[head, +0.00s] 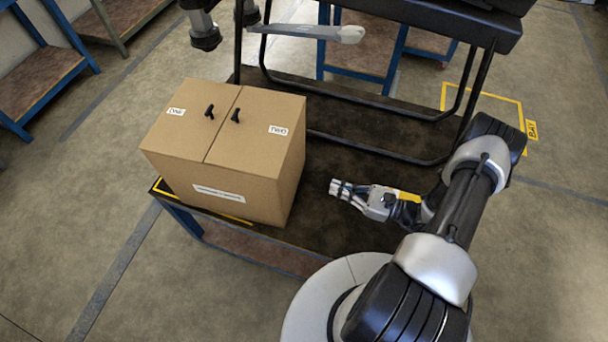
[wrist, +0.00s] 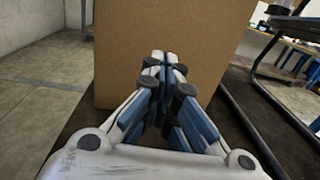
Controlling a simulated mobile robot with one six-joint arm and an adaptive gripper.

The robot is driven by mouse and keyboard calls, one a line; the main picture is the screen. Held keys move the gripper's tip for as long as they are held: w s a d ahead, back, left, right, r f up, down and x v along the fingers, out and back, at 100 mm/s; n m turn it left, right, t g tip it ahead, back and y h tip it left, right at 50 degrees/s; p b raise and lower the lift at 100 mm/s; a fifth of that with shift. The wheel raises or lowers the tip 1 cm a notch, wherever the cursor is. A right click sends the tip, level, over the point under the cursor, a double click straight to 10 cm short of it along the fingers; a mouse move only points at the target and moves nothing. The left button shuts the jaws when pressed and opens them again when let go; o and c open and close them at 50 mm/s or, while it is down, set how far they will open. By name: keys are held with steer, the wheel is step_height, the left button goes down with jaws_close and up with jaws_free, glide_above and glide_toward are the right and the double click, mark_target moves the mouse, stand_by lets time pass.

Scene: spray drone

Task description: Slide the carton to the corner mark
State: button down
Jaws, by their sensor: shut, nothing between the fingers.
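The carton (head: 221,160) is a brown box with two top flaps, small black handles and white labels. It stands upright at the left front of a dark table (head: 330,230). A yellow corner mark (head: 165,187) shows at the table's left front edge, partly hidden under or behind the carton. My gripper (head: 334,187) is shut and empty, to the right of the carton with a gap between them in the head view. In the wrist view the closed fingertips (wrist: 164,56) point at the carton's plain side (wrist: 205,40); contact cannot be told there.
A black drone frame (head: 370,150) stands on the table behind the carton, its skid legs to the rear and right. A spray arm (head: 310,33) hangs above it. Blue-legged benches (head: 40,75) stand at the far left. The table is clear between my gripper and the carton.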

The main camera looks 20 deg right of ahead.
mark_target(293, 172)
steer(key=b+x, duration=0.2)
steer(key=x, duration=0.9)
steer(key=shift+w+a, duration=0.2)
